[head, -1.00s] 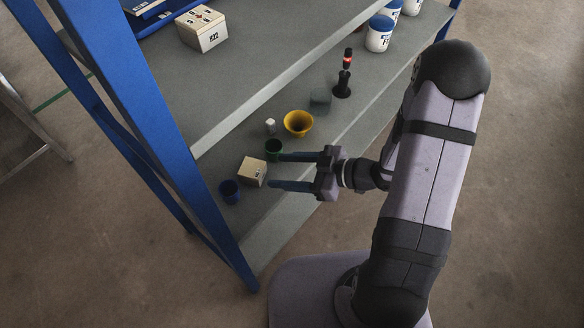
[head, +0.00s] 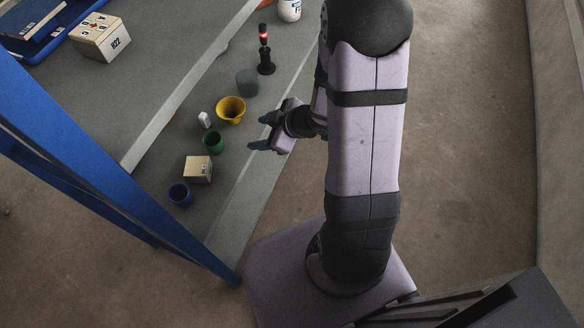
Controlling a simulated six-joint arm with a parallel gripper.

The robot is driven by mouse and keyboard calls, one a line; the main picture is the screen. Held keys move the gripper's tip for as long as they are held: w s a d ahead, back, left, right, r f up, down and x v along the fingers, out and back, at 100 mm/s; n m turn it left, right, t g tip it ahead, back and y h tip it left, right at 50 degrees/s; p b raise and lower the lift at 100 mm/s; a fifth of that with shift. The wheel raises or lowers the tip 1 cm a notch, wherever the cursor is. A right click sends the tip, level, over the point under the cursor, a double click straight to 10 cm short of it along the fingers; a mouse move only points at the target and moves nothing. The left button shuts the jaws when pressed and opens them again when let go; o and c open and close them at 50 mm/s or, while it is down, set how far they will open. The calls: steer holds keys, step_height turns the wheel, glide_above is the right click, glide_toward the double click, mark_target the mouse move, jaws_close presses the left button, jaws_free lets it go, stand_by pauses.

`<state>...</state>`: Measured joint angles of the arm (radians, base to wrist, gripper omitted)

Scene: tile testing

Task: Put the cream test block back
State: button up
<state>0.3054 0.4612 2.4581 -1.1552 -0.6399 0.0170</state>
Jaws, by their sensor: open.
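A cream block (head: 198,168) with a dark label on its front sits on the lower shelf, between a blue cup (head: 180,195) and a green cup (head: 213,142). A larger cream block (head: 99,40) marked H22, with dark marks on top, stands on the upper shelf at the upper left. I cannot tell from the picture which is the test block. My gripper (head: 259,132) is open and empty, to the right of the green cup and below right of the yellow bowl, apart from both cream blocks. Its fingers point left.
A yellow bowl (head: 231,109), a small white piece (head: 204,119), a grey-green cup (head: 247,82) and a black stand with a red light (head: 265,52) are on the lower shelf. A blue upright (head: 90,150) crosses the left. A blue tray (head: 40,50) lies above.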

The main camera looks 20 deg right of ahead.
steer(key=s+d+r+m+g+h, duration=0.3)
steer(key=s+d+m+h, duration=0.25)
steer(key=d, duration=0.25)
steer(key=s+a+r+m+g, duration=0.3)
steer(key=s+a+m+g, duration=0.1)
steer(key=s, duration=0.7)
steer(key=shift+s+a+r+m, duration=0.15)
steer(key=shift+s+a+m, duration=0.3)
steer(key=shift+a, duration=0.55)
steer(key=shift+w+r+y, duration=0.1)
steer(key=shift+y, duration=0.15)
step_height(320, 180, up, 20)
steer(key=p, duration=1.9)
steer(key=shift+f+p, duration=0.25)
steer(key=shift+p, duration=0.1)
